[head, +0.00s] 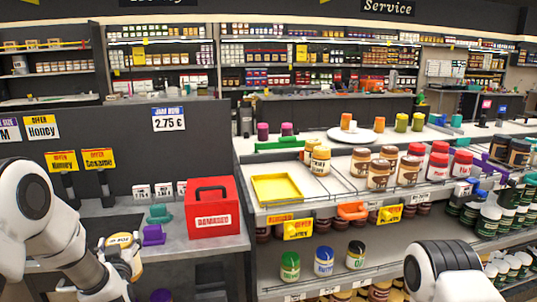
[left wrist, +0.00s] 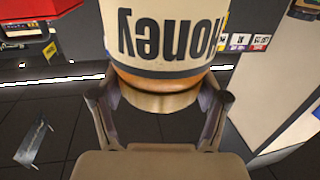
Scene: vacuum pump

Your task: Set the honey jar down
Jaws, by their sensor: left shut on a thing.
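The honey jar (left wrist: 165,35) fills the top of the left wrist view, with a pale "Honey" label that reads upside down and a tan lid toward me. My left gripper (left wrist: 160,105) is shut around the lid. In the head view the jar (head: 127,272) shows partly, low at the left, in front of the grey counter and held by my left gripper (head: 122,250). Dark floor tiles show behind the jar in the wrist view. My right arm shows at the lower right of the head view; its gripper is out of frame.
A red "Damaged" box (head: 213,210) stands on the grey counter (head: 190,240), beside purple and teal items. To its right, a shelf holds a yellow tray (head: 277,189) and two honey jars (head: 320,160). Other jars crowd the right. The lower shelf has bare room between jars.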

